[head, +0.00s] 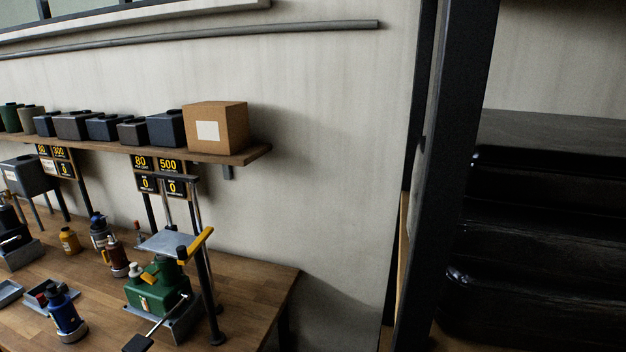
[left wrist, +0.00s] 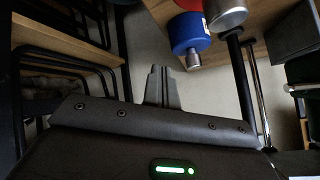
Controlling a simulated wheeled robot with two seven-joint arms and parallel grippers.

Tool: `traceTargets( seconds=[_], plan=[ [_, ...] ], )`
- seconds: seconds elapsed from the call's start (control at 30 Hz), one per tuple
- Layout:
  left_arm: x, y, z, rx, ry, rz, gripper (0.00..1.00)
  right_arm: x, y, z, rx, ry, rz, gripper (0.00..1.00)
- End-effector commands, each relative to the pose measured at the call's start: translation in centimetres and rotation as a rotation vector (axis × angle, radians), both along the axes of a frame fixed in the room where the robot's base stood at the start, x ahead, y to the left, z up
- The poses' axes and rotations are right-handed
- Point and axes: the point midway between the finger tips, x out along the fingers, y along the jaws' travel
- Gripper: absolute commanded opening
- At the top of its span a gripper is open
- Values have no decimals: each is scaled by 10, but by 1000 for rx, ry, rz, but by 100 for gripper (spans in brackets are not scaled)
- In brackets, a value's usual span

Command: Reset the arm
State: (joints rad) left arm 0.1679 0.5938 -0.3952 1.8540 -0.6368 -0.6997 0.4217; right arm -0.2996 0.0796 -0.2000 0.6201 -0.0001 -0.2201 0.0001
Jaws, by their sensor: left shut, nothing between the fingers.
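My left gripper (left wrist: 163,88) shows in the left wrist view, its two grey fingers together and nothing between them. The fingers point towards a gap of pale wall or floor; a blue cylinder (left wrist: 188,32) with a silver end is just beyond them to the right, apart from them in the picture. No arm or gripper of mine can be made out in the head view. My right gripper is in neither view.
In the head view, a wooden workbench (head: 255,274) bears a green machine (head: 150,296) and several bottles. A shelf (head: 262,150) above holds a cardboard box (head: 228,124) and dark bins. A dark post (head: 440,170) stands right. Wooden shelves (left wrist: 65,38) are left in the wrist view.

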Motion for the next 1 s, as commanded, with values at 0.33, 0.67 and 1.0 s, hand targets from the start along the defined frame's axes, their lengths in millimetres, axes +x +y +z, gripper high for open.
traceTargets(
  seconds=[0.33,0.67,1.0],
  plan=[
    [-154,-13,-12,-16,228,428,0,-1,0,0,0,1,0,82],
    [-257,3,-8,-28,484,642,0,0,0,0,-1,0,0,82],
    [-274,5,-75,-23,583,693,0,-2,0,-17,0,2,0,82]
  ],
)
